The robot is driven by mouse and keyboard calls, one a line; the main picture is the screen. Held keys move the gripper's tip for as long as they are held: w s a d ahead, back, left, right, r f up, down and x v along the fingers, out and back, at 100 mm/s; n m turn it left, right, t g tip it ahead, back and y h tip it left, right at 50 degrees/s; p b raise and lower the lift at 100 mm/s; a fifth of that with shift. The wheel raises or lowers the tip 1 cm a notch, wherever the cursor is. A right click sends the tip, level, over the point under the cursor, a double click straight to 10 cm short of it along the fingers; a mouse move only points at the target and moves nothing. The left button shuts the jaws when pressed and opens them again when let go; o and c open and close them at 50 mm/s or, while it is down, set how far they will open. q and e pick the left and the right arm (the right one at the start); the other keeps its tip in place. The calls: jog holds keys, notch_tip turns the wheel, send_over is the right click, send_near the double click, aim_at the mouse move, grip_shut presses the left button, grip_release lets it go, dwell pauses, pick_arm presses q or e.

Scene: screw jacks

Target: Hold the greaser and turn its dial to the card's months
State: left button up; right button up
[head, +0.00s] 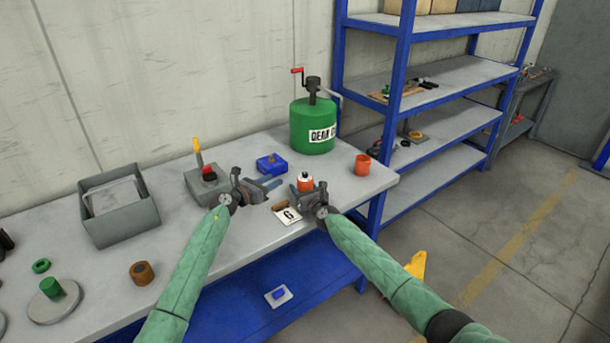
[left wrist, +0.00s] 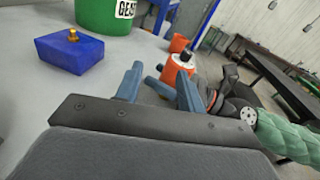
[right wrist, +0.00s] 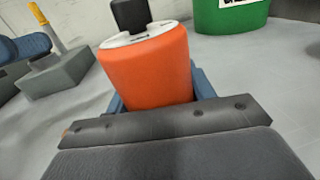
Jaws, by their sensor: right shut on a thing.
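The greaser (head: 305,183) is an orange cylinder with a white dial face and a black top. It stands upright at the table's front right, and also shows in the left wrist view (left wrist: 178,72). My right gripper (head: 306,187) is shut on its body; in the right wrist view the greaser (right wrist: 148,70) fills the space between the fingers. My left gripper (head: 271,186) is open and empty, just left of the greaser and apart from it. The white card (head: 288,215) lies on the table in front and reads what looks like 6. The dial's marks are too small to read.
A blue block with a brass fitting (head: 271,164) and a green drum (head: 313,127) stand behind. An orange cup (head: 362,165) is at right. A grey block with a yellow-handled tool (head: 204,183) and a grey bin (head: 120,222) are at left.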

aim_at(302, 175)
pick_arm(q)
jog(key=shift+s+d+f+m+g+h, duration=0.3)
jog(key=shift+s+d+g+h, duration=0.1)
jog(key=shift+d+h, duration=0.1)
jog(key=shift+s+d+m+h, duration=0.2)
jog(key=shift+s+m+h, duration=0.1)
jog(key=shift+h, duration=0.1)
jog(key=w+d, duration=0.2)
jog(key=d, duration=0.1)
jog(key=w+d+m, duration=0.1)
jog(key=w+d, duration=0.1)
jog(key=d, duration=0.2)
jog(key=w+d+m+g, duration=0.1)
jog(key=w+d, duration=0.1)
jog(key=d, duration=0.1)
jog(key=shift+w+d+r+h, duration=0.1)
jog(key=shift+d+r+h, duration=0.1)
jog(key=shift+h, duration=0.2)
grip_shut()
